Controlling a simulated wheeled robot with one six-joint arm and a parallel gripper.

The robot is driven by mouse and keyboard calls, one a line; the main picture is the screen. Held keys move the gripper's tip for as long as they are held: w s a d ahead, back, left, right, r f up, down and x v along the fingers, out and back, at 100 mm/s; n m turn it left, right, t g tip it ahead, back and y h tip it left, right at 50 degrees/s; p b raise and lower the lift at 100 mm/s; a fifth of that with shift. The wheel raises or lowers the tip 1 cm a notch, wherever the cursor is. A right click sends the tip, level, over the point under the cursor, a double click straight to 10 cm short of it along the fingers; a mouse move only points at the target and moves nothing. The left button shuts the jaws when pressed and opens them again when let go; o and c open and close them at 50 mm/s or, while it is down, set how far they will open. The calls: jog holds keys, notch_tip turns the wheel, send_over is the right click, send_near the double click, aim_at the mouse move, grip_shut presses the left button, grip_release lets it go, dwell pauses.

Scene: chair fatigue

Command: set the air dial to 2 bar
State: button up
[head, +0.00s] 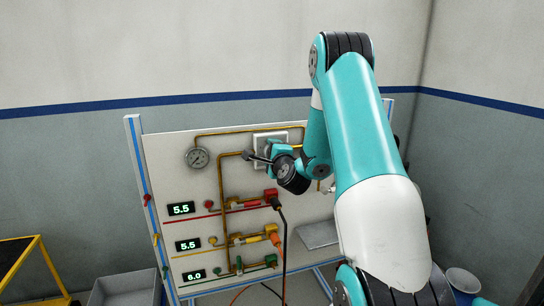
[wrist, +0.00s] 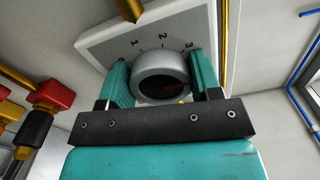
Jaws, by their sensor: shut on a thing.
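The air dial (wrist: 160,68) is a round grey knob on a pale square plate (wrist: 100,38), with the numbers 1, 2 and 3 printed on the plate above it. A red mark shows on the knob's near face, right of its middle; which number it points to I cannot tell. My gripper (wrist: 161,62) has one teal finger on each side of the knob and is shut on it. In the head view my gripper (head: 266,156) is at the dial's plate (head: 283,133) on the upper board, and the arm hides the knob.
A round pressure gauge (head: 197,157) sits left of the dial; its needle is too small to read. Below are displays reading 5.5 (head: 181,209), 5.5 and 6.0, with red, yellow and green valves. Brass pipes run close to the dial. A grey tray (head: 318,235) is at lower right.

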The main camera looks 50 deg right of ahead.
jog(key=n+b, duration=0.2)
jog(key=n, duration=0.1)
jog(key=f+n+b, duration=0.1)
jog(key=n+b, duration=0.1)
jog(key=n, duration=0.1)
jog(key=n+b, duration=0.3)
jog(key=shift+n, duration=0.4)
jog(key=n+b, duration=0.3)
jog(key=shift+s+b, duration=0.1)
jog(key=shift+b, duration=0.3)
jog(key=shift+r, duration=0.1)
jog(key=o, duration=0.9)
jog(key=shift+r, duration=0.1)
jog(key=shift+b+v, duration=5.25)
jog(key=shift+v, duration=3.4)
